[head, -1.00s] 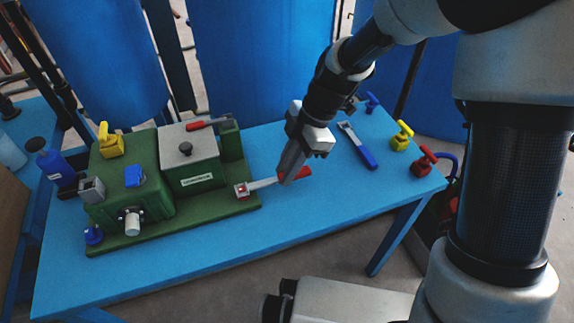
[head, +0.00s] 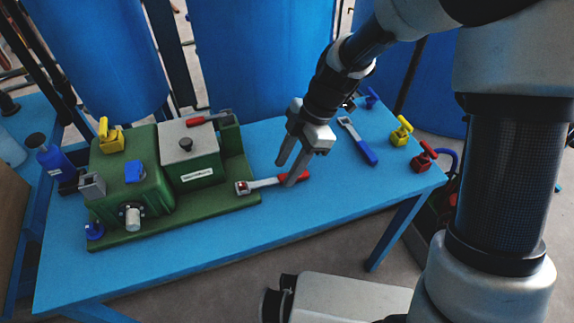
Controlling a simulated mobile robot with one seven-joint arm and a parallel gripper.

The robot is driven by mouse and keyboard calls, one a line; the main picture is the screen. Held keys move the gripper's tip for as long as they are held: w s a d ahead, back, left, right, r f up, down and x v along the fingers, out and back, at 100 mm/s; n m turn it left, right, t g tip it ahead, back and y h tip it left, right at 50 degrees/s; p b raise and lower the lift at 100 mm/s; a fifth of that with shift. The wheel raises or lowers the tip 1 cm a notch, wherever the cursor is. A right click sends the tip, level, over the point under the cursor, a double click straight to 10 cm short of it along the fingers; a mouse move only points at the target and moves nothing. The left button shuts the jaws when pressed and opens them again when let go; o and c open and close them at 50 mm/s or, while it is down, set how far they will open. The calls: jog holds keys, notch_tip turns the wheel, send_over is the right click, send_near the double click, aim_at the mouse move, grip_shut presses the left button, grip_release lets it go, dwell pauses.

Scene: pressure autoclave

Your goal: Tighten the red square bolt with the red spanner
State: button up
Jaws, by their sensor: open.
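The red spanner (head: 267,183) has a grey head and a red handle. Its head is at the right front corner of the green machine base, around or over the red square bolt (head: 241,188), which shows as a small red patch; how well it is seated I cannot tell. The handle points right, out past the base over the blue table. My gripper (head: 284,174) is open at the handle. One finger shows behind the handle and the other overlaps it in the view. I cannot tell whether either finger touches it.
The green machine (head: 130,185) fills the table's left half, with another red-handled tool (head: 208,119) on top. A blue-handled spanner (head: 358,142), a yellow clamp-like part (head: 401,131) and a red one (head: 424,157) lie to the right. The blue table (head: 330,210) is clear in front.

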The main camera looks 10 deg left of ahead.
jog(key=p+v, duration=0.4)
jog(key=v, duration=1.2)
jog(key=shift+r, duration=0.4)
jog(key=shift+d, duration=0.1)
